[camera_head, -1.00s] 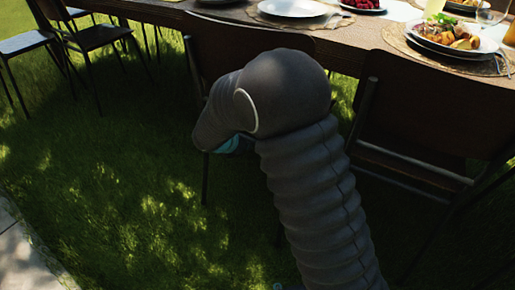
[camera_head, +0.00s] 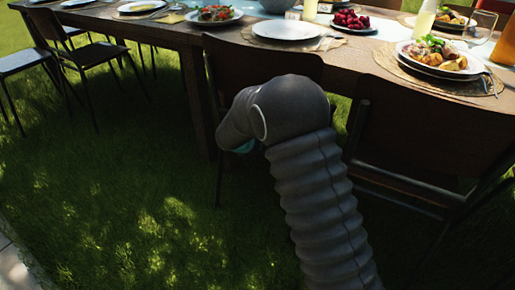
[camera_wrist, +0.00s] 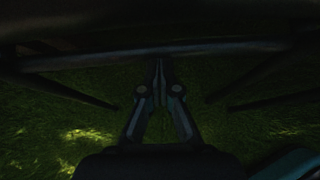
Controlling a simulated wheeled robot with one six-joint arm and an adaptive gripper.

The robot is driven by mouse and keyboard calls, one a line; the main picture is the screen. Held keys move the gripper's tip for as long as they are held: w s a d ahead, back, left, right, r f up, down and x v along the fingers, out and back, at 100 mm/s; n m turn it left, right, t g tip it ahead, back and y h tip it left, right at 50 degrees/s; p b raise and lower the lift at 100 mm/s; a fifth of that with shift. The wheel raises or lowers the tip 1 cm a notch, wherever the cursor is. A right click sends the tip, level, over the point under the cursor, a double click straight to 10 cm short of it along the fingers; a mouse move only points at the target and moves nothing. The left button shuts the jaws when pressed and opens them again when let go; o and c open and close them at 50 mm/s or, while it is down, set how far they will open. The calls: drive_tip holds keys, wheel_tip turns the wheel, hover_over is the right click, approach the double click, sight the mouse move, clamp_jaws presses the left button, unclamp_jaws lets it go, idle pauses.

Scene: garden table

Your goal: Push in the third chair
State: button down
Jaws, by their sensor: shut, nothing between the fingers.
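A dark-backed chair (camera_head: 262,66) stands at the near side of the table, partly hidden behind my arm in the head view. Another dark chair (camera_head: 430,125) stands to its right at the same side. At the left are more dark chairs (camera_head: 88,55). In the wrist view my gripper (camera_wrist: 161,66) is shut and empty, its fingertips close to a dark horizontal chair bar (camera_wrist: 215,48). I cannot tell whether they touch. Dark chair legs (camera_wrist: 70,80) slant down on both sides over the grass. In the head view my gripper's fingers are hidden behind my arm.
The wooden table (camera_head: 345,58) runs across the top, set with a white plate (camera_head: 287,30), a plate of food (camera_head: 440,55) and a bowl of red fruit (camera_head: 352,20). Open grass (camera_head: 120,190) lies at the lower left, with a paved edge (camera_head: 14,268) beyond it.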

drive_tip(key=s+a+f+v, duration=0.1)
drive_tip(key=s+f+v, duration=0.1)
drive_tip(key=v, duration=1.1)
drive_tip(key=s+d+f+m+g+p, duration=0.1)
drive_tip(key=s+d+m+g, duration=0.3)
drive_tip(key=s+d+m, duration=0.5)
drive_tip(key=s+d+r+m+y+p, duration=0.1)
drive_tip(key=s+d+r+m+y, duration=0.1)
drive_tip(key=s+d+r+m, duration=0.6)
drive_tip(key=s+d+r+m+t+y+p, duration=0.1)
drive_tip(key=s+d+r+m+y, duration=0.1)
drive_tip(key=s+d+r+m, duration=0.7)
drive_tip(key=s+r+m, duration=0.1)
drive_tip(key=s+m, duration=0.3)
drive_tip(key=s, duration=0.2)
drive_tip(key=shift+r+t, duration=0.25)
drive_tip(key=shift+t, duration=0.05)
